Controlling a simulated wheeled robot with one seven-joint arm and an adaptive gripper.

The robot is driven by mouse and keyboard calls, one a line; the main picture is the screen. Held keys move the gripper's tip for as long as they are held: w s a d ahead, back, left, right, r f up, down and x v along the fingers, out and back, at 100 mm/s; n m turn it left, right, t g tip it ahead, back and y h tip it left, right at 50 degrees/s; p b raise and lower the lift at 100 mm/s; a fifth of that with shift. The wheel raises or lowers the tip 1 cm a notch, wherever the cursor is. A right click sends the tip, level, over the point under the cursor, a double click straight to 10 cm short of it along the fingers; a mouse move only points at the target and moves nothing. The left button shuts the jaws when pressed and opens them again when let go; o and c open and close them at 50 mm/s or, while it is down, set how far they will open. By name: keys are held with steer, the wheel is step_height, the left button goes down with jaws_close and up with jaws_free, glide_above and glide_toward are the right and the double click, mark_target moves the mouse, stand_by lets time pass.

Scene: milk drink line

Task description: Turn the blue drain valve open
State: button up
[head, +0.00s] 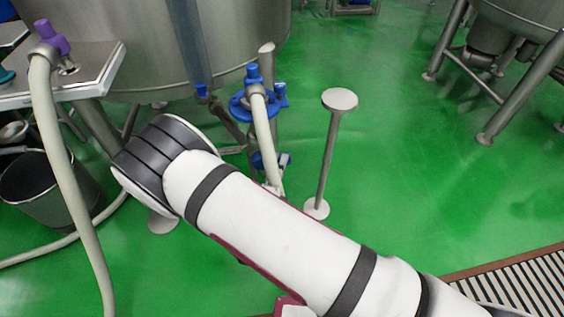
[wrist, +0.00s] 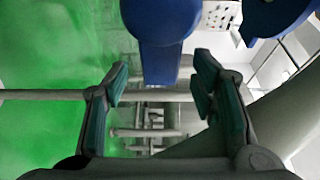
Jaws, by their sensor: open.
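In the wrist view a blue lever-shaped part, seemingly the valve handle (wrist: 160,35), hangs from the top edge, its narrow end down between my fingertips. My gripper (wrist: 161,75) is open, with one dark green-padded finger on each side of that end and gaps showing on both sides. Whether anything touches is not clear. In the head view several blue fittings (head: 240,105) sit below the steel tank, and a lower blue part (head: 258,160) is partly covered by my arm. I cannot tell which of them is the drain valve. My gripper is hidden behind my arm there.
A second blue part (wrist: 275,15) is at upper right in the wrist view. The steel tank (head: 190,50) stands behind my arm. A pale hose (head: 264,125) runs down from the blue fittings. A round-topped post (head: 340,100) stands to the right. Green floor is free beyond it.

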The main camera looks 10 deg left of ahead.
steer(key=shift+w+d+b, duration=0.2)
steer(key=shift+w+b, duration=0.25)
steer(key=shift+w, duration=1.5)
steer(key=shift+c, duration=0.6)
jaws_close()
